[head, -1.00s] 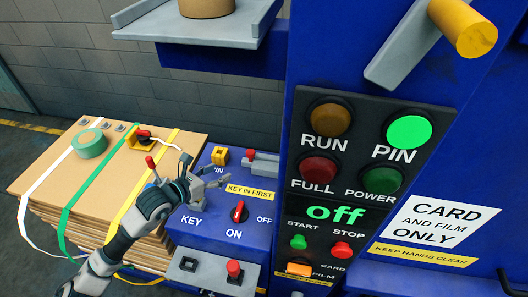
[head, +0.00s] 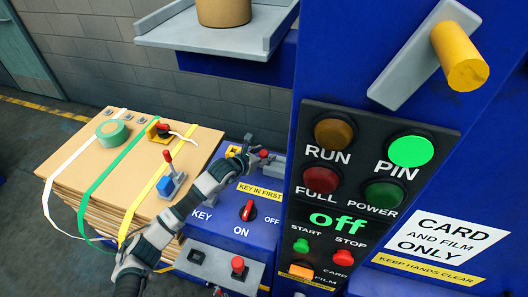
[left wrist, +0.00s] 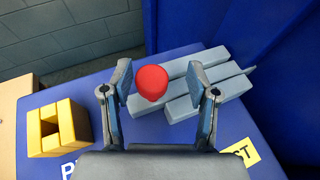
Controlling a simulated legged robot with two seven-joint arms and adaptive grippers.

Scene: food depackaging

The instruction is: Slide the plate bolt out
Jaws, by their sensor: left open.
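The plate bolt is a set of grey bars with a red knob (left wrist: 152,82) on top, on the blue machine's ledge. In the head view the bolt (head: 278,165) lies behind the "KEY IN FIRST" label, left of the tall blue panel. My left gripper (head: 250,147) is open beside the red knob. In the left wrist view its two fingers (left wrist: 160,75) stand apart on either side of the knob, which sits nearer the left finger. I cannot tell whether either finger touches it. My right gripper is not in view.
A yellow block with a square opening (left wrist: 55,130) stands left of the bolt. A red key switch (head: 248,210) and a red-knobbed lever (head: 238,265) are nearer. The control panel (head: 372,195) rises at right. A strapped cardboard stack (head: 100,150) stands at left.

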